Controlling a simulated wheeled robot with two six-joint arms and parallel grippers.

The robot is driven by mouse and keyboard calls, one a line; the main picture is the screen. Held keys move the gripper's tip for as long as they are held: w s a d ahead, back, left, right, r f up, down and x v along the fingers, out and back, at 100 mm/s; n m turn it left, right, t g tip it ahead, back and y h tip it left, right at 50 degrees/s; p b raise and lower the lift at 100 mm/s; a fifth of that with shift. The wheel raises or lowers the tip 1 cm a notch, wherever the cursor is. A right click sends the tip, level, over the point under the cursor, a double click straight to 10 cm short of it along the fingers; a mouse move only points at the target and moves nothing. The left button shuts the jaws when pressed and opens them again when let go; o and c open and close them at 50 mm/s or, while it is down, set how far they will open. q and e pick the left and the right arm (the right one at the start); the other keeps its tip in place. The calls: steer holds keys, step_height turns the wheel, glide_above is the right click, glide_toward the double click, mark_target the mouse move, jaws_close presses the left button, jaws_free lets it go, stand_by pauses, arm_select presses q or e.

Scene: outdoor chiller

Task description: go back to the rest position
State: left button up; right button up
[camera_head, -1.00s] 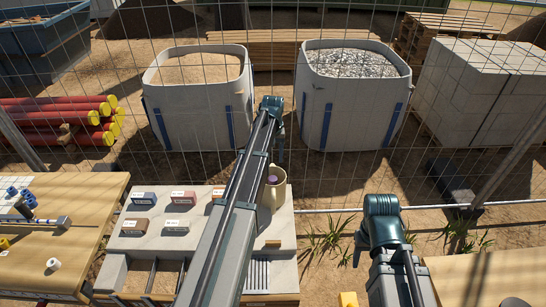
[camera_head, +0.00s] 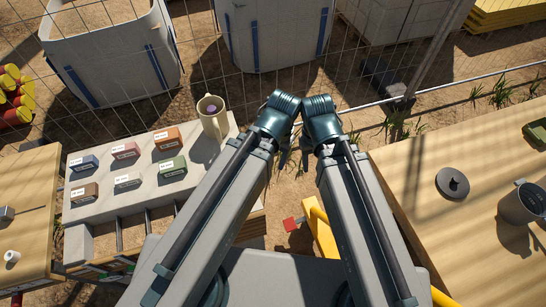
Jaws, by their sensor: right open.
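My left gripper (camera_head: 282,162) hangs below its arm's end, right of the grey counter. It is small and partly hidden by the wrist, so I cannot tell whether it is open or shut. My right gripper (camera_head: 306,157) hangs close beside it and is open. I see nothing held in the right one. The two arm ends are almost together in the middle of the view, and I cannot tell whether they touch.
The grey counter (camera_head: 200,148) at left bears a beige mug (camera_head: 212,118) and several small labelled blocks. The wooden table (camera_head: 410,165) at right carries a dark disc (camera_head: 452,184) and a grey mug (camera_head: 521,203). A wire fence and white bulk bags (camera_head: 110,50) stand behind.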

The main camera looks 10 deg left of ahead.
arm_select(q)
step_height(320, 180, down, 6)
steer(key=b, duration=0.5)
steer(key=shift+r+b, duration=0.15)
steer(key=shift+b, duration=0.15)
steer(key=shift+c, duration=0.6)
steer(key=shift+a, duration=0.1)
